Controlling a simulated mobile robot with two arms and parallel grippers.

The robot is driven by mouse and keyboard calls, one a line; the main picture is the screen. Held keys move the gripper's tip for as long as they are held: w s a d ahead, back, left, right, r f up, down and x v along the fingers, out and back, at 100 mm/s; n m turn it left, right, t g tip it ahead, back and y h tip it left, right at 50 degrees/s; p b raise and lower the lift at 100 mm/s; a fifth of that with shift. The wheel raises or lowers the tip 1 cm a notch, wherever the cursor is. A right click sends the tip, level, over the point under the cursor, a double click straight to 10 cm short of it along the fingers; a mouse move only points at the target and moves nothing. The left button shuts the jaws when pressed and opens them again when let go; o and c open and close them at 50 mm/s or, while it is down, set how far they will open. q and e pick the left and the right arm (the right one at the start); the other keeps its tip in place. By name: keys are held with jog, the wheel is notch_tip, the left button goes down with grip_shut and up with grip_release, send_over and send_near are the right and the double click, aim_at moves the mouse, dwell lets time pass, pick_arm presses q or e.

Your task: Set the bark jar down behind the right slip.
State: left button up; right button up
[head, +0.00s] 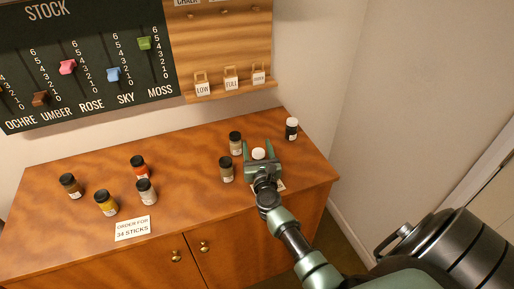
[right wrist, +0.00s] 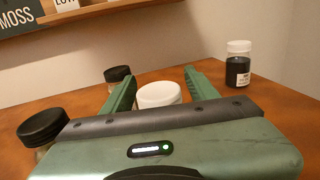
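My right gripper (head: 258,146) is over the right part of the table, its fingers apart. A white-lidded jar (head: 258,154) stands between them with small gaps visible on both sides; its body is hidden. The right wrist view also shows its lid (right wrist: 160,93) between the green fingers. I cannot read which jar is bark. A slip (head: 281,187), mostly hidden under my right gripper, shows only a pale edge at the table's front. My left gripper is not in view.
Several jars, including an orange one (head: 139,167), stand farther left. A stock board (head: 85,60) hangs behind.

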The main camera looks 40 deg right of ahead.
jog(key=shift+r+p, duration=0.3)
jog(key=v, duration=0.4)
jog(key=b+v, duration=0.1)
jog(key=v, duration=0.6)
jog(key=shift+s+a+f+b, duration=0.15)
jog(key=shift+s+f+b, duration=0.1)
jog(key=shift+b, duration=0.15)
jog(key=shift+s+a+r, duration=0.1)
jog(key=shift+s+a, duration=0.05)
jog(key=shift+s, duration=0.1)
